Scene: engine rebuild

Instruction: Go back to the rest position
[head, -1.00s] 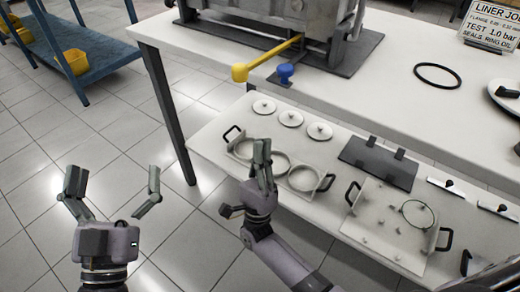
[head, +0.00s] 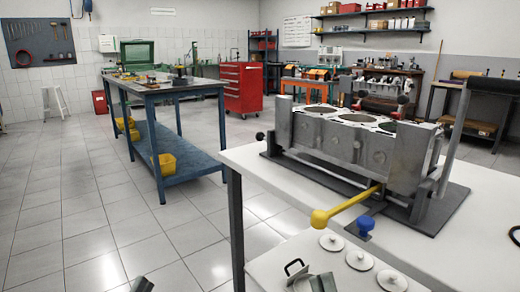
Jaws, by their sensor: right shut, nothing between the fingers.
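In the head view my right gripper (head: 322,283) shows only its fingertips at the bottom edge. They are shut and empty, by the white tray with a black handle (head: 295,268). The rest of that arm is out of the picture. Of my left gripper (head: 142,285) only a dark fingertip shows at the bottom edge, over the tiled floor, so its opening cannot be judged.
The white bench (head: 262,178) holds the engine block (head: 345,145) in its stand, with a yellow-knobbed lever (head: 340,208) and a blue knob (head: 366,225). White discs (head: 361,260) lie below. A blue workbench (head: 150,165) stands behind.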

